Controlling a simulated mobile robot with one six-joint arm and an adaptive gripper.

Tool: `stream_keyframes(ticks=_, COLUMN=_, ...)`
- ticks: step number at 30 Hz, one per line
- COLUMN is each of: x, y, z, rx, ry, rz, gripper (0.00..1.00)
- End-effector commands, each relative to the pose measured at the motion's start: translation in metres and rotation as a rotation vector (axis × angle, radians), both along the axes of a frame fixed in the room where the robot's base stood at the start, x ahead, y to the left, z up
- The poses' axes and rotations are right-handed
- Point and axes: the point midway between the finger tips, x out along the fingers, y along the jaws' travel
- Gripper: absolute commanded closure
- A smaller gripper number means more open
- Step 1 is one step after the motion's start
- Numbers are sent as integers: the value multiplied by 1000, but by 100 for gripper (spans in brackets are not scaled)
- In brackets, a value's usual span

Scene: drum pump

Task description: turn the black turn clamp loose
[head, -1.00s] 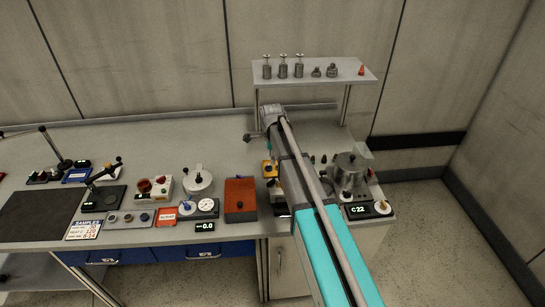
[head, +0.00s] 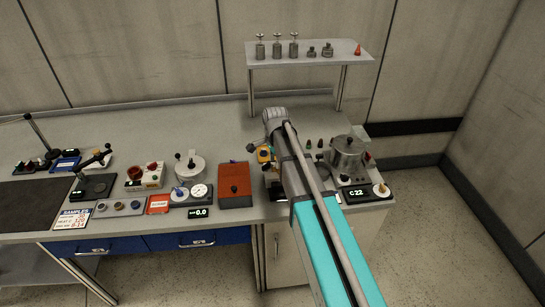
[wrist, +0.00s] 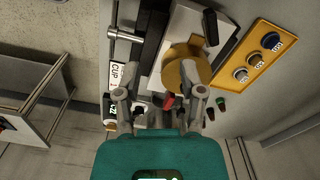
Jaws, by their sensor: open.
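My gripper (wrist: 160,100) is open in the wrist view, with its two fingers apart and nothing held between the tips. A black handle-like part (wrist: 210,27), which may be the turn clamp, lies beyond the right finger on a white plate. A brass-coloured round piece (wrist: 186,72) sits below that part, above and between the fingers, with a small red part (wrist: 169,101) just under it. I cannot tell whether the fingers touch anything. In the head view my arm covers this part of the bench, and the clamp cannot be made out there.
A yellow panel with several buttons (wrist: 258,62) is at the right in the wrist view, and a silver rod (wrist: 125,35) at the left. In the head view a metal pot (head: 347,155) stands right of my arm, an orange-red box (head: 234,180) left. A shelf (head: 310,62) stands behind.

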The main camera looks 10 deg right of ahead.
Motion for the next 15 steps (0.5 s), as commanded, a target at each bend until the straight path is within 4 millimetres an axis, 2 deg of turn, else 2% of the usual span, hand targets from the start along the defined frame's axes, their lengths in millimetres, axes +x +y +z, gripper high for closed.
stream_keyframes(ticks=1, x=-6, y=-2, z=-9, rx=0, ry=0, rz=20, gripper=49)
stream_keyframes(ticks=15, x=-42, y=-14, z=-47, rx=0, ry=0, rz=235, gripper=49)
